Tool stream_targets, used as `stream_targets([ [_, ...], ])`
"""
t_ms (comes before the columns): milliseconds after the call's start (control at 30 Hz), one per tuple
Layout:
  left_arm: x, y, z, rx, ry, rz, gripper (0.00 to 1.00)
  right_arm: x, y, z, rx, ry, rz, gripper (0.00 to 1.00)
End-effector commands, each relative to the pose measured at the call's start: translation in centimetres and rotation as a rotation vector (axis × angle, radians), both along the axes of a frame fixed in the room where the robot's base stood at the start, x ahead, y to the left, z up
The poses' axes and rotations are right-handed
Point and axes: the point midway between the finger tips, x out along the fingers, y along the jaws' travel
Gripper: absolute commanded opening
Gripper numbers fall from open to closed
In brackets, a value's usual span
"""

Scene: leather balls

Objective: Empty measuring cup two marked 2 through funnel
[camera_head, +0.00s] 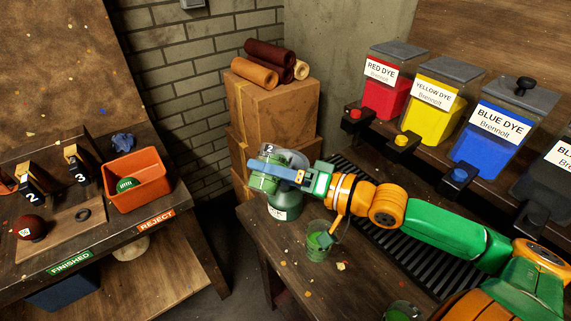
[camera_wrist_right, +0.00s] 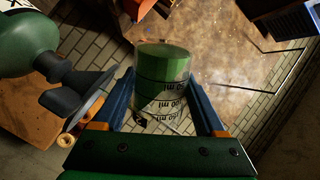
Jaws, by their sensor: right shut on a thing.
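My right gripper (camera_head: 277,170) is shut on a clear measuring cup (camera_head: 263,184) marked 2, with green content inside. In the right wrist view the cup (camera_wrist_right: 160,85) sits between the blue fingers, with ml markings on its wall. The cup is held high and looks tilted. A green bottle (camera_head: 285,207) stands just below it on the near table. In the right wrist view the bottle (camera_wrist_right: 28,38) is at the left, with a dark funnel (camera_wrist_right: 78,88) at its mouth, beside and apart from the cup. My left gripper is out of view.
Another clear cup with green content (camera_head: 318,243) stands on the table below my right wrist. Dye dispensers (camera_head: 385,98) line the right wall. Stacked boxes (camera_head: 275,105) rise behind the bottle. An orange bin (camera_head: 145,194) holds a green ball on the left table.

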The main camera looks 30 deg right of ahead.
Motion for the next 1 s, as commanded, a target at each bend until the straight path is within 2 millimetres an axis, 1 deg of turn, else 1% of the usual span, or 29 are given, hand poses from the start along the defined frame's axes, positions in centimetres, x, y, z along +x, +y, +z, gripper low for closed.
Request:
stream_targets([
  [1000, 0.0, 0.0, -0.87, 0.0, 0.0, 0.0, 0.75, 0.04, -0.04, -0.38, 0.066, 0.05, 0.0, 0.1],
])
